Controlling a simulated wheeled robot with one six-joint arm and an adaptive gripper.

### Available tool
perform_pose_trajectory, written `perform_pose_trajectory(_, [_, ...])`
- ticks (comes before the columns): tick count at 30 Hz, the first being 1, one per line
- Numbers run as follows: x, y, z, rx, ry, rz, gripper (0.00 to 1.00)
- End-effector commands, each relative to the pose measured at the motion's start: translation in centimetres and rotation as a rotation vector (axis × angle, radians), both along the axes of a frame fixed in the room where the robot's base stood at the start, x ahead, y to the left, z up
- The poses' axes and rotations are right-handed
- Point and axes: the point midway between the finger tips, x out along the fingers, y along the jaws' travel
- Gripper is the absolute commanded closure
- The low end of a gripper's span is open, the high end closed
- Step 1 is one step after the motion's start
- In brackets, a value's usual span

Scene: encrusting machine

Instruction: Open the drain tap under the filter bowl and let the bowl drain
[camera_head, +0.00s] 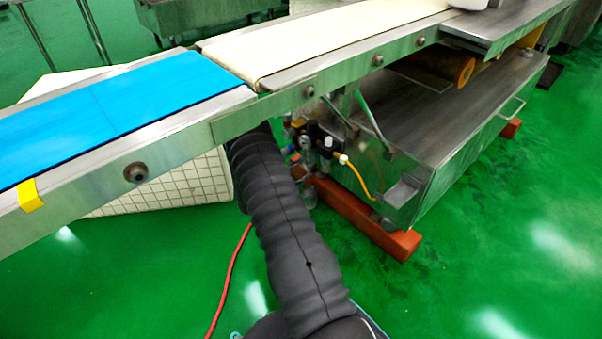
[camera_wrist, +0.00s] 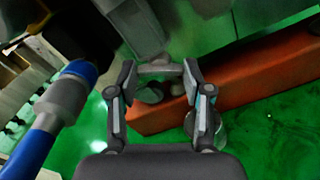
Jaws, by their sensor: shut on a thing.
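In the wrist view my gripper (camera_wrist: 159,76) has its two fingers closed from both sides on a small pale grey bar, the drain tap (camera_wrist: 157,68). The tap sits at the lower end of a grey cylinder, which looks like the filter bowl (camera_wrist: 136,27). No liquid can be made out coming from it, and whether the tap is turned cannot be told. In the head view the filter unit (camera_head: 328,142) shows beneath the conveyor, beside the end of my arm. My gripper and the tap cannot be made out clearly there.
A blue hose with a grey fitting (camera_wrist: 62,100) runs close left of my gripper. An orange-red beam (camera_wrist: 245,78) lies behind the fingers. In the head view a yellow hose (camera_head: 362,178) leaves the unit, and the conveyor frame (camera_head: 205,135) passes above my arm. Green floor is open at front right.

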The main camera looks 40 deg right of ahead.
Motion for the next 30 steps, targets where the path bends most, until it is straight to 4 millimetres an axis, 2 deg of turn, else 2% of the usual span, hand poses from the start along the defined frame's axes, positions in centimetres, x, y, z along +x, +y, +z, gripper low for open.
perform_pose_trajectory(15, [-0.04, -0.06, 0.02, 0.028, -0.347, -0.001, 0.85])
perform_pose_trajectory(30, [-0.05, -0.08, 0.0, 0.033, -0.434, -0.001, 0.85])
